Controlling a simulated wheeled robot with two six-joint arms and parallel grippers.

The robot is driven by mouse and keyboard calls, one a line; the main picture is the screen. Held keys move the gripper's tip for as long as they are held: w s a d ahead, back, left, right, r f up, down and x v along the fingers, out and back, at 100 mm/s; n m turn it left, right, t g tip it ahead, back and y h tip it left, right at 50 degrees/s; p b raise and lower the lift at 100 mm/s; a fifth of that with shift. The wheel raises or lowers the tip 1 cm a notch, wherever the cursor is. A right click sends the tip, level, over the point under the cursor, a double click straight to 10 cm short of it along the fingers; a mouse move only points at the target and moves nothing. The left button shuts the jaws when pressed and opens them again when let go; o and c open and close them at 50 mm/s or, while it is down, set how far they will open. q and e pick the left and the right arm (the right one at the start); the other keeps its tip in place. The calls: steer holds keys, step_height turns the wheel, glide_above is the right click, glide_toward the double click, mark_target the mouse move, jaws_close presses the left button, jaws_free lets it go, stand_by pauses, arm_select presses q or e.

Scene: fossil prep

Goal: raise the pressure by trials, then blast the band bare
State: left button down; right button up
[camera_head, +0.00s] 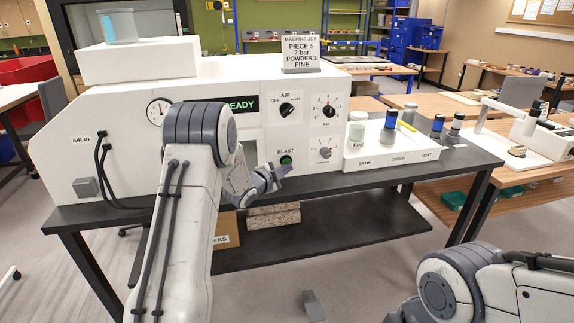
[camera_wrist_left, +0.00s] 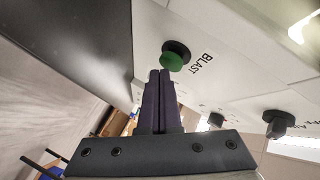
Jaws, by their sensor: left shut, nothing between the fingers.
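The white blasting machine (camera_head: 230,90) stands on a dark bench, its display reading READY. The job card (camera_head: 300,54) reads piece 5, ? bar, powder 3, fine. The front carries a gauge (camera_head: 158,112), an air knob (camera_head: 288,111), a bar knob (camera_head: 328,110), a lower powder knob (camera_head: 324,153) and the green BLAST button (camera_head: 286,160). My left gripper (camera_head: 285,171) is shut and empty, just in front of the button. In the left wrist view its fingertips (camera_wrist_left: 160,74) lie close to the green button (camera_wrist_left: 173,61); contact cannot be told. My right gripper is out of view.
A white tray (camera_head: 395,157) labelled tank, cider-like middle word and vent holds jars and blue-banded canisters right of the machine. A clear container (camera_head: 118,26) stands on top of the machine. A small grey block (camera_head: 313,305) shows low in front, over the floor.

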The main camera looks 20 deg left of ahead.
arm_select(q)
steer(key=shift+w+a, duration=0.25)
steer(key=shift+w, duration=0.1)
stand_by(3.1)
steer(key=shift+s+d+b, duration=0.5)
steer(key=shift+s+b, duration=0.05)
steer(key=shift+s, duration=0.2)
steer(key=shift+s+d+f+b, duration=0.1)
steer(key=shift+s+d+b, duration=0.3)
steer(key=shift+s, duration=0.05)
steer(key=s+d, duration=0.1)
steer(key=s+d+b, duration=0.1)
steer(key=s, duration=0.1)
steer(key=shift+s+b, duration=0.1)
steer(key=shift+b, duration=0.2)
steer(key=shift+d, duration=0.1)
